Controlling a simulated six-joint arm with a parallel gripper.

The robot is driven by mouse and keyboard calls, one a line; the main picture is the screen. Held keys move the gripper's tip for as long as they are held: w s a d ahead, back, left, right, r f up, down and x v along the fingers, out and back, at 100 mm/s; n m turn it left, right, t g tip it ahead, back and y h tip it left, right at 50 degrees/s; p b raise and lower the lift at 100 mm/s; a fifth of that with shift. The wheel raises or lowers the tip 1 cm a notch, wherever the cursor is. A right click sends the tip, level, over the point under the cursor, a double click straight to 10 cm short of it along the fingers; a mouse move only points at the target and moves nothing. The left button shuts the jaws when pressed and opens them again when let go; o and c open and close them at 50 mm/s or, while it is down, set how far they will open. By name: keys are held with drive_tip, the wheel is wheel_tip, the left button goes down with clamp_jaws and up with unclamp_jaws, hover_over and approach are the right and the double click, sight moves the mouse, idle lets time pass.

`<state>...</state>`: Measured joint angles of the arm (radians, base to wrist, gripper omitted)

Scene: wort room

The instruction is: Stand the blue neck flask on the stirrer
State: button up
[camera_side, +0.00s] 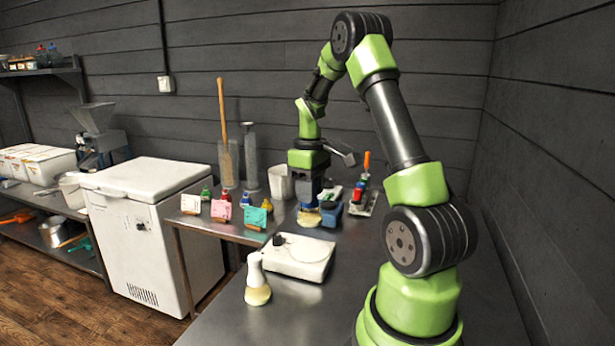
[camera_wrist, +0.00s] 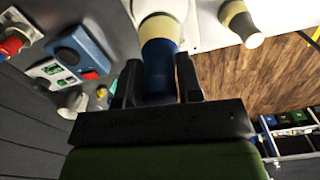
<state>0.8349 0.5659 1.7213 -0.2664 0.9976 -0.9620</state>
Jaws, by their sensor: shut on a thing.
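My gripper (camera_side: 308,200) is shut on the neck of the blue neck flask (camera_side: 308,218), in the middle of the side view. The flask has a pale body with a yellowish bottom, and my gripper hides most of its neck. In the wrist view, the blue neck (camera_wrist: 160,58) is between my two fingers (camera_wrist: 158,82). The flask looks upright; I cannot tell whether its base touches the table. The stirrer (camera_side: 312,252) is a flat white box with a dark knob, nearer the side camera than the flask. No flask stands on it.
A second flask (camera_side: 258,290) with a white neck stands beside the stirrer, and also shows in the wrist view (camera_wrist: 240,22). A blue device (camera_side: 331,213) is close to the held flask.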

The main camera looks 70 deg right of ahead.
sight(310, 218)
drive_tip(key=shift+f, duration=3.05)
drive_tip(key=shift+f, duration=0.5)
drive_tip(key=o, duration=0.7)
drive_tip(key=shift+o, duration=0.2)
drive_tip(key=shift+r, duration=5.45)
drive_tip(key=shift+a, duration=0.15)
drive_tip(key=s+a+r+m+t, duration=0.1)
drive_tip(key=a+r+t, duration=0.3)
drive_tip(key=a, duration=0.6)
drive_tip(key=s+a+r+t, duration=0.1)
drive_tip(key=a+r, duration=0.5)
drive_tip(key=a, duration=0.5)
drive_tip(key=s+a+m+t+y, duration=0.1)
drive_tip(key=s+a+t+y, duration=0.1)
drive_tip(key=s+a, duration=0.3)
drive_tip(key=shift+s+a, duration=0.35)
drive_tip(key=shift+a, duration=0.05)
